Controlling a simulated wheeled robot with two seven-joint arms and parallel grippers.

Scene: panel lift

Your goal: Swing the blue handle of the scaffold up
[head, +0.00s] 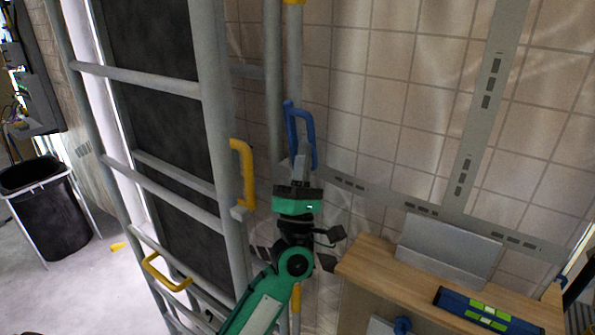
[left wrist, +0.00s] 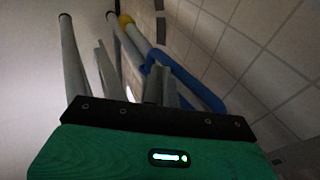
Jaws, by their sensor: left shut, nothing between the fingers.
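The blue handle (head: 309,135) is an upright loop beside the grey scaffold post, near the middle of the head view. Its lower part is partly hidden behind the fingers of my left gripper (head: 301,153). That gripper comes up from below, shut and empty, with its tips overlapping the handle's lower half in the picture. In the left wrist view the blue handle (left wrist: 190,78) runs diagonally just beyond and right of the fingers (left wrist: 133,72). I cannot tell whether they touch. My right gripper is not in view.
A yellow handle (head: 248,172) is on the scaffold frame (head: 213,120) to the left, and another yellow handle (head: 160,272) sits lower. A wooden bench (head: 385,268) with a blue-green level (head: 485,312) stands at the lower right. A black bin (head: 48,215) is at far left.

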